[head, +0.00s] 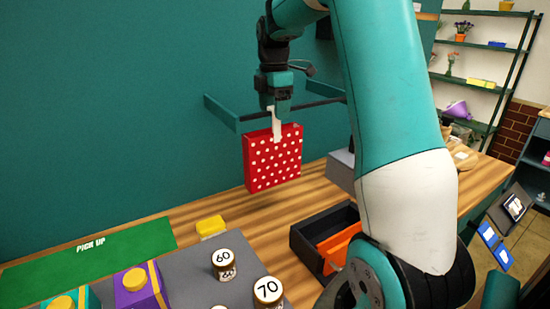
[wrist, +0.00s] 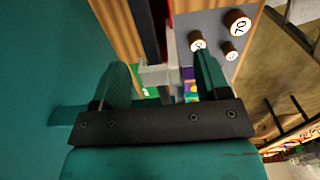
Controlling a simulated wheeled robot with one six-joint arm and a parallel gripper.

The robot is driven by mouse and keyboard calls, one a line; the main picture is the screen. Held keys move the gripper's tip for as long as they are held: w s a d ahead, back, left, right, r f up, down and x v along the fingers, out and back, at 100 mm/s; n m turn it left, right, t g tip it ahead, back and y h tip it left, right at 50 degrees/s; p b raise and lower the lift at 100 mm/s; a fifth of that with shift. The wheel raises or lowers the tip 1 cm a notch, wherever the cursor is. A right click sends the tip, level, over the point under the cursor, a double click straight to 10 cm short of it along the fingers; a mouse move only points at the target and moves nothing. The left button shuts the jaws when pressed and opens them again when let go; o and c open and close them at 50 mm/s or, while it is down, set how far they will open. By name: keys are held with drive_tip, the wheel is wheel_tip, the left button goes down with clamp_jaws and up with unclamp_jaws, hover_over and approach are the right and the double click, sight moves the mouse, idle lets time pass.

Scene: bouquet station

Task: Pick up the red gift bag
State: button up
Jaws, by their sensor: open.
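The red gift bag (head: 272,160) with white dots is upright in the head view, its base apparently above the wooden counter. Its pale handle (head: 277,124) rises to my gripper (head: 276,103). In the wrist view, my gripper (wrist: 158,82) has its two teal fingers apart, with the pale handle (wrist: 157,74) between them. A thin red strip of the bag (wrist: 169,14) shows past the handle. The handle's top is partly hidden by my gripper in the head view. I cannot tell whether the fingers touch it.
A teal bracket (head: 221,112) juts out beside the bag at the left. A grey mat (head: 192,280) holds round weights marked 60 (head: 225,265) and 70 (head: 267,292). A green PICK UP mat (head: 60,258) lies left.

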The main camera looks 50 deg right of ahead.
drive_tip(key=c, duration=1.2)
drive_tip(key=shift+c, duration=0.4)
drive_tip(key=shift+r, duration=0.1)
